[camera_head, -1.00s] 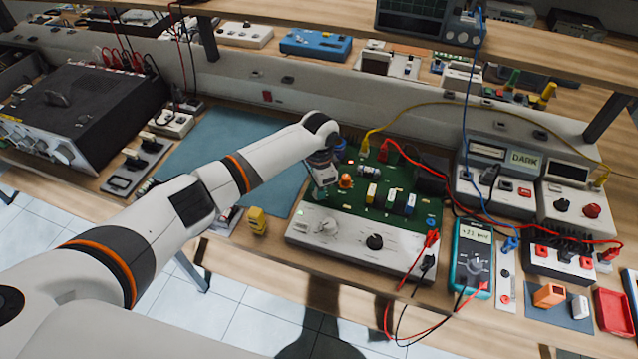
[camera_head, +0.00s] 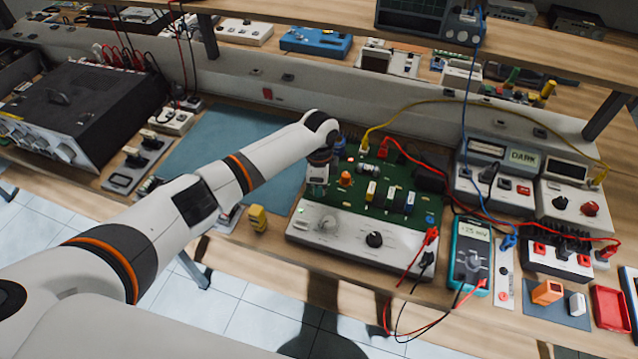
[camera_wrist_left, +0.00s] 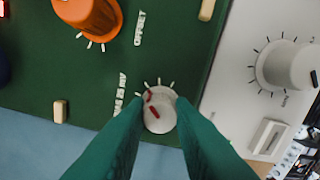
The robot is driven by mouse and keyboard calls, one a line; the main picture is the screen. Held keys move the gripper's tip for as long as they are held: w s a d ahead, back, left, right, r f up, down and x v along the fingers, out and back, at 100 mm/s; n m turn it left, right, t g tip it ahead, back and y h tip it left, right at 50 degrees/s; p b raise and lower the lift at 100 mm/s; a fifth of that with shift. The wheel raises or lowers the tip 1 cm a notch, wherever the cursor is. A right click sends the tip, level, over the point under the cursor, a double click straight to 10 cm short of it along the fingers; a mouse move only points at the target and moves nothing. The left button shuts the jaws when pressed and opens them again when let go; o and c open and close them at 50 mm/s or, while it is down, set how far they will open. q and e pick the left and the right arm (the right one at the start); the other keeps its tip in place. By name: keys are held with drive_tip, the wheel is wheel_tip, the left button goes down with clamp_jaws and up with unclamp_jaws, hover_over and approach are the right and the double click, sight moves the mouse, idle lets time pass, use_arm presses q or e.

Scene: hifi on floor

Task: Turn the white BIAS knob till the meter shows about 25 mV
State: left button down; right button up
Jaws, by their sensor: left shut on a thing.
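My left gripper (camera_wrist_left: 160,103) is shut on a small white knob (camera_wrist_left: 159,120) with red marks on its top. In the head view my left gripper (camera_head: 318,190) is at the board's left front, and the knob is hidden there. The teal meter (camera_head: 470,258) lies right of the board. Its display looks like +15 or +25 mV; the first digit is unclear. My right gripper is not in view.
An orange knob (camera_wrist_left: 88,12) stands near the gripper on the board. The white front panel (camera_head: 345,235) carries a pale knob (camera_head: 326,225) and a black knob (camera_head: 374,239). Red and black leads hang by the meter. A blue mat (camera_head: 220,150) lies left.

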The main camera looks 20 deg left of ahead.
use_arm(q)
drive_tip(key=shift+r, duration=0.1)
drive_tip(key=c, duration=1.3)
unclamp_jaws()
drive_tip(key=shift+o, duration=0.2)
wheel_tip(320, 180, up, 12)
drive_tip(key=b, duration=0.2)
